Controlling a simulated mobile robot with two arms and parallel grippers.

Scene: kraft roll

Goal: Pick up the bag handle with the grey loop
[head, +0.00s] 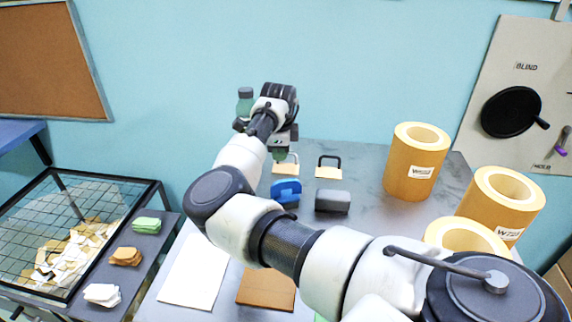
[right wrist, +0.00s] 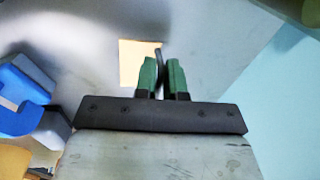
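My right gripper (right wrist: 162,80) has two green fingers, parted by a narrow gap. A thin dark bar, apparently a loop edge, shows in that gap, beside a tan paper patch (right wrist: 138,62). I cannot tell if the fingers touch it. In the head view my right gripper (head: 279,153) is over the left of two bag handles (head: 286,169) on the table and hides much of its loop, so its colour is unclear. The other handle (head: 328,172), to its right, has a black loop and tan patch. My left gripper is out of view.
A blue block-like object (head: 287,192) and a grey one (head: 332,202) lie just in front of the handles. Large kraft rolls (head: 408,180) stand at the right. A white sheet (head: 195,270) and a brown pad (head: 266,289) lie nearer. A wire bin (head: 60,232) stands left.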

